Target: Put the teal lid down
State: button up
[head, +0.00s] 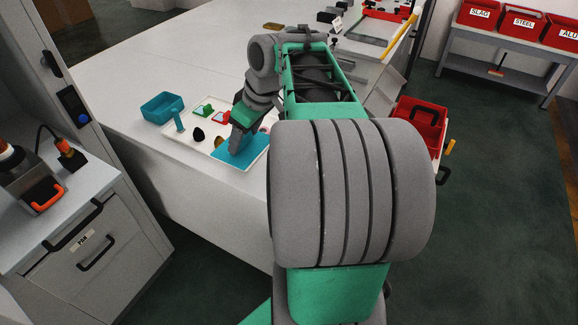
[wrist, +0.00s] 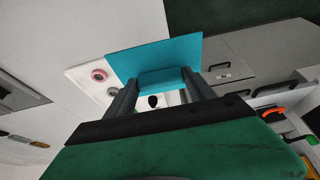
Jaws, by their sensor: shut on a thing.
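The teal lid (head: 240,149) is a flat square plate at the front right part of the white tray. In the wrist view the teal lid (wrist: 150,55) is between and ahead of the two fingers. My gripper (head: 236,141) is shut on it; in the wrist view my gripper (wrist: 160,88) holds it by a raised teal part. The head view does not let me tell whether the lid touches the tray or hangs just above it. My arm hides part of the tray's right side.
The white tray (head: 177,139) holds a green piece (head: 204,111), a red piece (head: 221,117) and a dark oval piece (head: 198,135). A teal open box (head: 163,107) stands at its back left. A pink ring (wrist: 98,75) lies beside the lid.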

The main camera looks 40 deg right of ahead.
jog(key=d+f+p, duration=0.1)
jog(key=d+f, duration=0.2)
jog(key=d, duration=0.1)
jog(key=d+f+p, duration=0.1)
jog(key=d+f, duration=0.2)
jog(key=d, duration=0.2)
jog(key=s+d+f+p, duration=0.1)
jog(key=d+f, duration=0.2)
jog(key=d, duration=0.2)
jog(key=shift+d+f, duration=0.2)
jog(key=shift+f, duration=0.1)
notch_tip(320, 180, down, 3)
jog(key=shift+d+r+p, duration=0.15)
jog(key=shift+r+p, duration=0.05)
jog(key=shift+p, duration=0.45)
jog(key=shift+f, duration=0.55)
jog(key=o, duration=1.4)
jog(key=shift+r, duration=0.1)
